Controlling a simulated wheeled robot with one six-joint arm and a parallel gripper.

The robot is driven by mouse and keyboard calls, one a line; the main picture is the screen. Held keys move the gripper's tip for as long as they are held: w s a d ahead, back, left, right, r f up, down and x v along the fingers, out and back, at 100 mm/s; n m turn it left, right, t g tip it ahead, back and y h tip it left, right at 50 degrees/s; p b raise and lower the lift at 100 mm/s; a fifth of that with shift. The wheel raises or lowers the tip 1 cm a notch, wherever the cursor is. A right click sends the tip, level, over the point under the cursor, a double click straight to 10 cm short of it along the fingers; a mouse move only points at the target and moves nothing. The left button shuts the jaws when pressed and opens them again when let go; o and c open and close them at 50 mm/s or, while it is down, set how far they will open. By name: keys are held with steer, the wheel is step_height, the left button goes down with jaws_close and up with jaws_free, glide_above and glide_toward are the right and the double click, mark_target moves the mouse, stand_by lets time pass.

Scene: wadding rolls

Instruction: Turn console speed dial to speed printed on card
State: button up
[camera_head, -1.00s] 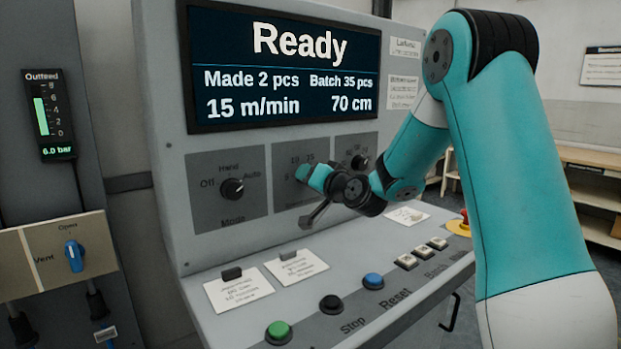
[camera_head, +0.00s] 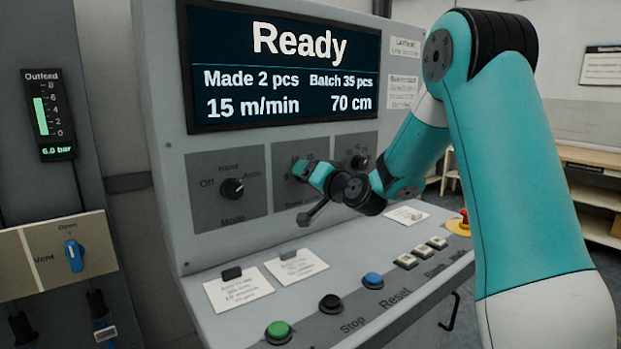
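The console display (camera_head: 284,66) reads Ready, Made 2 pcs, Batch 35 pcs, 15 m/min and 70 cm. The speed dial sits on the middle panel (camera_head: 285,171), mostly hidden behind my gripper (camera_head: 305,172). My gripper is at that panel, close to the dial; its fingertips are not clear, so I cannot tell if it grips. A further card (camera_head: 407,216) lies farther right, partly behind my arm.
The mode dial (camera_head: 232,188) is left of my gripper, and another dial (camera_head: 358,162) is right of it. Green (camera_head: 278,332), black (camera_head: 331,304) and blue (camera_head: 373,281) buttons line the desk front. A red emergency stop (camera_head: 464,218) stands behind my arm.

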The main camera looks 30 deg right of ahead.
steer(key=shift+s, duration=0.1)
steer(key=s+b, duration=0.7)
steer(key=s, duration=1)
steer(key=shift+r+b, duration=0.35)
steer(key=shift+r, duration=0.05)
steer(key=shift+s, duration=0.1)
